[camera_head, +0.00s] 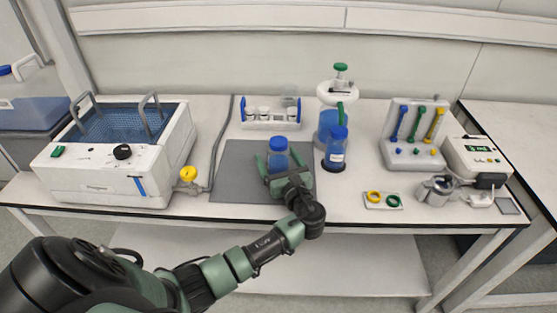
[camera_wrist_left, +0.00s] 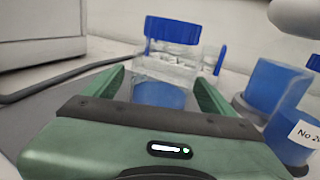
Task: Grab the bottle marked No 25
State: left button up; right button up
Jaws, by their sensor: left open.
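A clear, blue-capped bottle (camera_head: 278,153) with blue liquid stands upright on the grey mat (camera_head: 232,170). My left gripper (camera_head: 279,168) is open, with its green fingers on either side of this bottle; I cannot tell whether they touch it. The left wrist view shows the same bottle (camera_wrist_left: 166,65) between the fingers, with no readable label. A second blue bottle (camera_head: 337,147) stands in a dark round holder to the right. In the left wrist view this second bottle (camera_wrist_left: 283,110) has a white label starting "No 2"; the rest is cut off. My right gripper is not in view.
A white bath (camera_head: 110,183) with a yellow valve (camera_head: 188,174) stands left. A rack of small vials (camera_head: 270,121) is behind the mat. A larger green-topped vessel (camera_head: 328,120) stands behind the second bottle. A tool stand (camera_head: 403,158) and metal cup (camera_head: 436,189) are right.

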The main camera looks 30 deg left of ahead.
pick_arm(q)
jog(key=shift+x, duration=0.95)
jog(key=c, duration=1)
grip_shut()
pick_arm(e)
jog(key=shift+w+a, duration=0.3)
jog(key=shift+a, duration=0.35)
pick_arm(q)
jog(key=shift+r, duration=0.1)
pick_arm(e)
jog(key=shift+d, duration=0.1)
